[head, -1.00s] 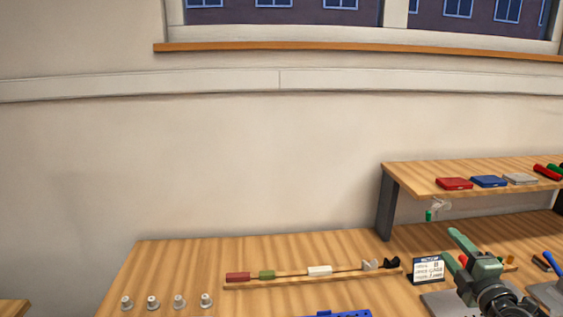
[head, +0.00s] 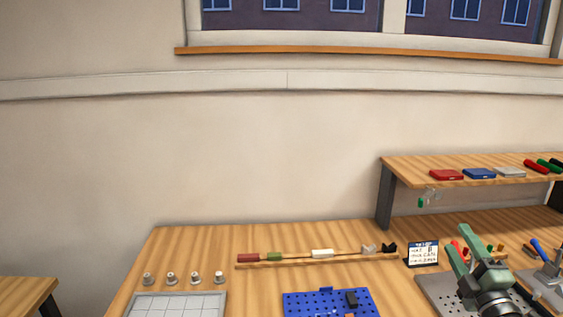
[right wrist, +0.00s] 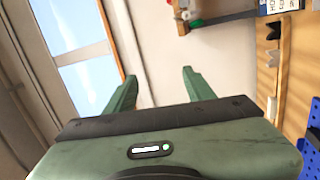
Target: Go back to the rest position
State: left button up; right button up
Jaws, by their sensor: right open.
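My right gripper (head: 468,240) is at the lower right of the head view, above a grey perforated plate (head: 437,290) on the wooden bench. Its two green fingers are apart with nothing between them. In the right wrist view, the gripper (right wrist: 158,85) also shows open and empty, its fingers pointing toward the wall and window. My left gripper does not show in either view.
The bench (head: 180,240) holds a blue pegboard (head: 305,303), a grey gridded tray (head: 178,305), several small metal knobs (head: 195,279), a tool rail (head: 300,258) and a small sign (head: 423,254). A raised shelf (head: 410,170) stands right, with coloured boxes on top.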

jog(key=s+r+m+h, duration=0.2)
jog(key=s+m+h, duration=0.6)
jog(key=m, duration=0.2)
jog(key=s+d+f+m+g+h, duration=0.1)
jog(key=s+f+m+g+h, duration=0.1)
jog(key=s+f+m+g, duration=0.55)
jog(key=s+a+f+g+y, duration=0.3)
jog(key=s+a+f, duration=0.15)
jog(key=f, duration=0.45)
jog(key=s+a+f+g+y, duration=0.25)
jog(key=s+a+f, duration=0.2)
jog(key=f, duration=0.55)
jog(key=s+a+f+n+g+y, duration=0.3)
jog(key=s+a+f+g+y, duration=0.15)
jog(key=s+a, duration=0.6)
notch_tip(320, 180, down, 25)
jog(key=s, duration=0.1)
jog(key=s+d+f+g, duration=0.2)
jog(key=s+f, duration=1.5)
jog(key=f, duration=0.1)
jog(key=shift+s+d, duration=0.2)
jog(key=shift+s, duration=0.05)
